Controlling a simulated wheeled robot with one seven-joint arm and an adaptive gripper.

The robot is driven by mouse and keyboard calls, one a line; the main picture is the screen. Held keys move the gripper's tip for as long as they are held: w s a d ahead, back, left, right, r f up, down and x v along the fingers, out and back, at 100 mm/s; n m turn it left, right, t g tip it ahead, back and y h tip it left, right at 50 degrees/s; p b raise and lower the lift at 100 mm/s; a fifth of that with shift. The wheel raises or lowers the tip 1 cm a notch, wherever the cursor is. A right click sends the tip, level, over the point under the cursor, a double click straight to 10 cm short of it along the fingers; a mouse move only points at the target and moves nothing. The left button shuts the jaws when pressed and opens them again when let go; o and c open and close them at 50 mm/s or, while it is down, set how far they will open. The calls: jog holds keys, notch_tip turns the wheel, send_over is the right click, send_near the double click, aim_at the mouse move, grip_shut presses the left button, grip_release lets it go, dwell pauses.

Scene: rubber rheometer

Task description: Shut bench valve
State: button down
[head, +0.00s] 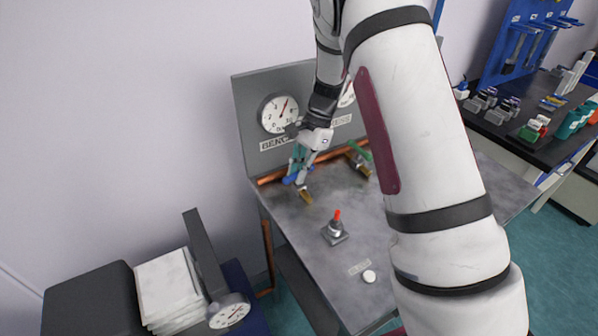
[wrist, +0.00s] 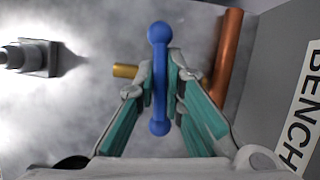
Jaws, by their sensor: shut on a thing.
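The bench valve has a blue handle (wrist: 159,45), seen in the wrist view as a bar with rounded ends. My gripper (wrist: 163,85) is shut on its middle, with a finger against each side. In the head view my gripper (head: 297,170) reaches down to the blue handle (head: 289,180) at the left of the bench, below the left gauge. A copper pipe (wrist: 227,62) runs beside the handle, and a brass stub (wrist: 124,71) shows behind the fingers. The valve body is mostly hidden by my gripper.
A panel (head: 245,110) with a gauge (head: 279,113) and a BENCH label stands behind. A second valve with a green handle (head: 359,149) is to the right. A red-tipped switch (head: 336,228) and white button (head: 369,276) are on the grey bench top (head: 300,228).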

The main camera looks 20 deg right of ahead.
jog(key=shift+m+t, duration=0.4)
jog(key=shift+m, duration=0.6)
jog(key=c, duration=1.7)
grip_release()
jog(key=shift+r, duration=0.1)
jog(key=v, duration=1.2)
jog(key=shift+d, duration=0.1)
